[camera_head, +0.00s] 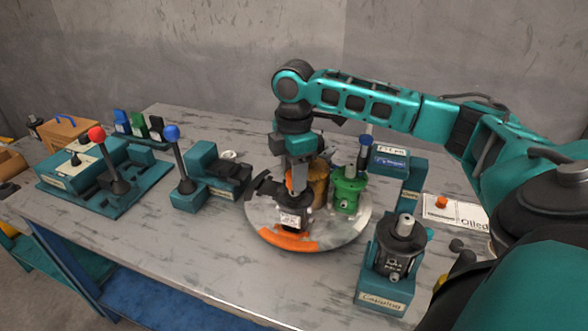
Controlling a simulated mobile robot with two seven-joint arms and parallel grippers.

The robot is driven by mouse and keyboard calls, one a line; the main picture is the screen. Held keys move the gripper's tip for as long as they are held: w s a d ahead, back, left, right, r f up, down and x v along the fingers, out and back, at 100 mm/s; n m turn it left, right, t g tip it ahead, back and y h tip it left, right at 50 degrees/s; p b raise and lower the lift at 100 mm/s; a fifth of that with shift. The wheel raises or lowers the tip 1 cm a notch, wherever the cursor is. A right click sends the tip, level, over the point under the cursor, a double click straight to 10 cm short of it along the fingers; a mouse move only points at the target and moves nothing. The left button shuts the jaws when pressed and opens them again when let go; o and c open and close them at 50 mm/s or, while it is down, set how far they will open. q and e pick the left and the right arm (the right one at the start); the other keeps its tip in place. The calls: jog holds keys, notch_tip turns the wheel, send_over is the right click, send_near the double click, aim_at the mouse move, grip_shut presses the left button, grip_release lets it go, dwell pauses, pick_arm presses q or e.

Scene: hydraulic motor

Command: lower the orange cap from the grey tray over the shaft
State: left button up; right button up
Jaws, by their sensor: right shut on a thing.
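My right gripper (299,186) points down over the round grey turntable (345,232). It is shut on a small orange piece (289,183), which looks like the orange cap; the fingers hide most of it. Directly below is a dark motor body (291,217) with a pale label, standing on the turntable. A shaft on that body is hidden by the gripper, and I cannot tell whether the cap touches it. My left gripper is out of view.
A brown body (317,190) and a green body (348,190) stand on the turntable close right of the gripper. A coupling stand (385,285) is at front right. Two levers, red-knobbed (97,134) and blue-knobbed (172,132), rise at left. The table's front left is clear.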

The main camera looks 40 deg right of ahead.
jog(key=o, duration=1.6)
jog(key=shift+o, duration=0.2)
jog(key=shift+r, duration=0.1)
jog(key=shift+r, duration=3.4)
